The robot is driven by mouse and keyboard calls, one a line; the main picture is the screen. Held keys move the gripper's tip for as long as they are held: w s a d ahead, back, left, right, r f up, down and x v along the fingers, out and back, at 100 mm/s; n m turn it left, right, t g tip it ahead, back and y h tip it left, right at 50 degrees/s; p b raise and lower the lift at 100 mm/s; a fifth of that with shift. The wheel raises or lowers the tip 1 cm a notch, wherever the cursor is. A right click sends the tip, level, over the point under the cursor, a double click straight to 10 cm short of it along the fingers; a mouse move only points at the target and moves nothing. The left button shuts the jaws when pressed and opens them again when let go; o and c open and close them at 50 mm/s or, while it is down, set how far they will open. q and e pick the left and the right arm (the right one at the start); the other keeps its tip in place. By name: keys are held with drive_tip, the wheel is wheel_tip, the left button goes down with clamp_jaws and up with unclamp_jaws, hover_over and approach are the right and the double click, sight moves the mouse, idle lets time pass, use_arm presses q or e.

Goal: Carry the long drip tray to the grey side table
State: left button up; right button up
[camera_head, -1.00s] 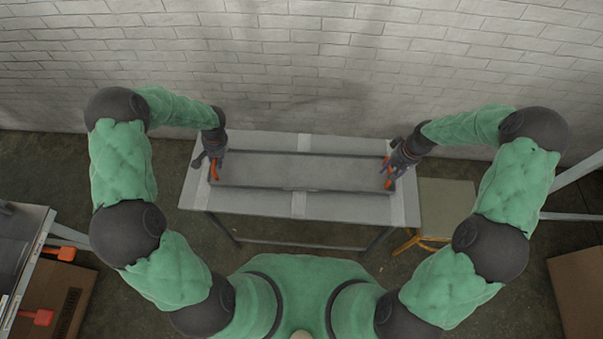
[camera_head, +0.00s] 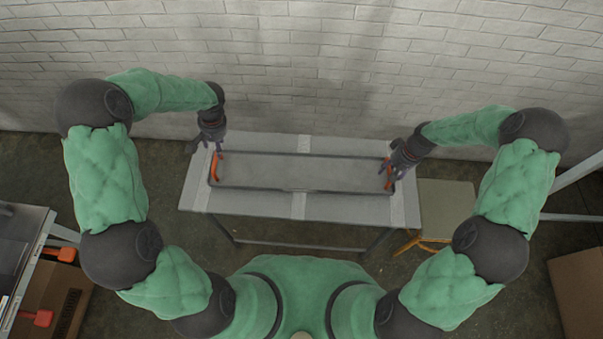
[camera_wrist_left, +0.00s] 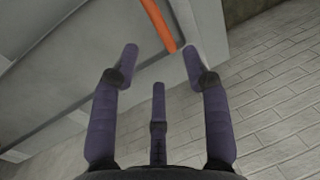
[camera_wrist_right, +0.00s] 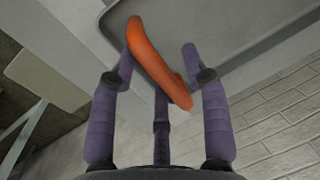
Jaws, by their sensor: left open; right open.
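The long drip tray (camera_head: 300,173) is a shallow grey tray with an orange handle at each end. It lies flat on the grey side table (camera_head: 255,206). My left gripper (camera_head: 212,144) is open, apart from the tray, beyond its left end. In the left wrist view, the left handle (camera_wrist_left: 158,24) shows ahead of the open fingers (camera_wrist_left: 160,50), not between them. My right gripper (camera_head: 392,167) is open at the tray's right end. In the right wrist view, the right handle (camera_wrist_right: 155,60) lies at and between the open fingers (camera_wrist_right: 158,50); contact is unclear.
A white brick wall (camera_head: 300,70) stands close behind the table. A small beige stool (camera_head: 447,205) is right of the table. A bench with orange-handled items (camera_head: 38,318) is at the lower left, and a cardboard box (camera_head: 580,290) at the lower right.

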drive_tip(key=shift+r, duration=0.1)
use_arm(q)
drive_tip(key=shift+d+r, duration=0.2)
drive_tip(key=shift+r, duration=0.75)
use_arm(e)
wheel_tip(320, 180, up, 12)
drive_tip(key=d, duration=0.2)
drive_tip(key=shift+d+f, duration=0.15)
drive_tip(key=shift+f, duration=0.05)
